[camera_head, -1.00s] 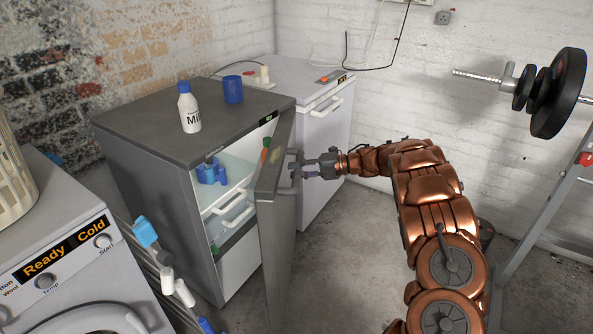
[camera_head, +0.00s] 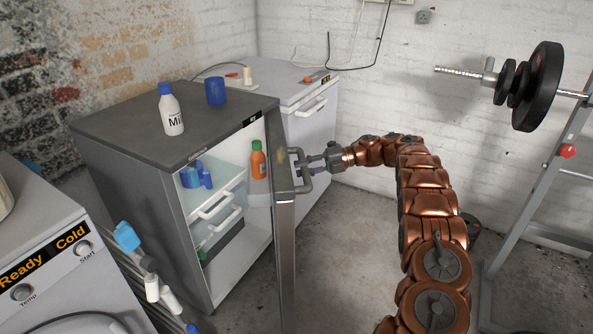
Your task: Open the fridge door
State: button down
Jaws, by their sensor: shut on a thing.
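The grey fridge (camera_head: 128,190) stands at centre left with its interior showing. Its door (camera_head: 284,235) is swung well open and seen nearly edge-on, hinged on the right side. My gripper (camera_head: 309,165) is shut on the door handle (camera_head: 306,178) near the top of the door's outer face; the fingertips are small in the picture. Inside the fridge are white drawers (camera_head: 222,208), a blue item (camera_head: 195,175), and an orange bottle with a green cap (camera_head: 258,160) by the door side.
A milk bottle (camera_head: 171,112) and a blue cup (camera_head: 215,92) stand on the fridge top. A white chest freezer (camera_head: 312,125) is behind it. A washing machine (camera_head: 50,270) and a rack (camera_head: 150,285) are at left, a barbell stand (camera_head: 535,190) at right. Floor (camera_head: 345,270) right of the door is clear.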

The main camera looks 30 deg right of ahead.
jog(key=shift+s+d, duration=0.1)
jog(key=shift+d, duration=0.55)
jog(key=c, duration=1)
grip_release()
